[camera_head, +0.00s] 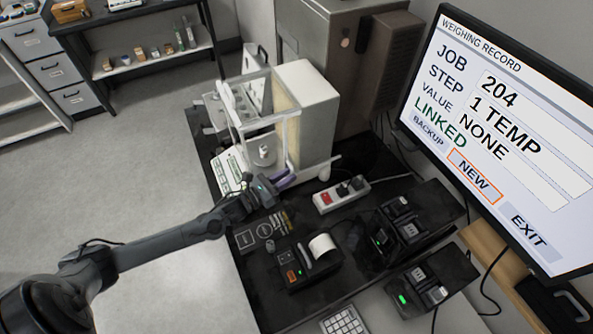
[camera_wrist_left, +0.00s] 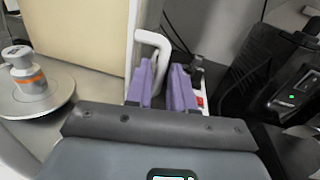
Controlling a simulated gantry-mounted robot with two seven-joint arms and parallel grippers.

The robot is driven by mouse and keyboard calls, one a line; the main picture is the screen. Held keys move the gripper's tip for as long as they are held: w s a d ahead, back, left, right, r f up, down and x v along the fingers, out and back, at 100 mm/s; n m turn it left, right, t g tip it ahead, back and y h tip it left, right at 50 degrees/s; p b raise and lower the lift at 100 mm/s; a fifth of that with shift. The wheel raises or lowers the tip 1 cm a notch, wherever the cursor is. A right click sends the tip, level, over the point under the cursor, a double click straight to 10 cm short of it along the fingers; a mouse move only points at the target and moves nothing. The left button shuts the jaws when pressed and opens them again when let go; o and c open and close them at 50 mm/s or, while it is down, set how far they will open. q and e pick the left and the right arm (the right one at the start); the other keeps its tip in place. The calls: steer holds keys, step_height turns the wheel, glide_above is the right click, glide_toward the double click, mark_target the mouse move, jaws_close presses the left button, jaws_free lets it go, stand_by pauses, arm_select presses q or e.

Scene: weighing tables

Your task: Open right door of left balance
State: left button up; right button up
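The left balance (camera_head: 307,93) stands on the dark table, with a clear draft shield around its pan. A small weight with an orange band (camera_wrist_left: 27,75) stands on the round metal pan (camera_wrist_left: 62,88); the weight shows small in the head view (camera_head: 264,152). The white curved handle (camera_wrist_left: 154,40) sits on the upright white frame edge of the shield's right door (camera_wrist_left: 130,58). My left gripper (camera_head: 281,180) is at this side of the shield. My right gripper is out of view.
A power strip (camera_head: 341,194) and a printer with a paper roll (camera_head: 309,262) stand close to my left gripper. Black devices (camera_head: 402,222) and a large monitor (camera_head: 505,130) are to the right. Floor at left is clear.

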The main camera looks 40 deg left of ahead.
arm_select(q)
steer(key=shift+x, duration=2.15)
steer(key=shift+c, duration=0.5)
jaws_close()
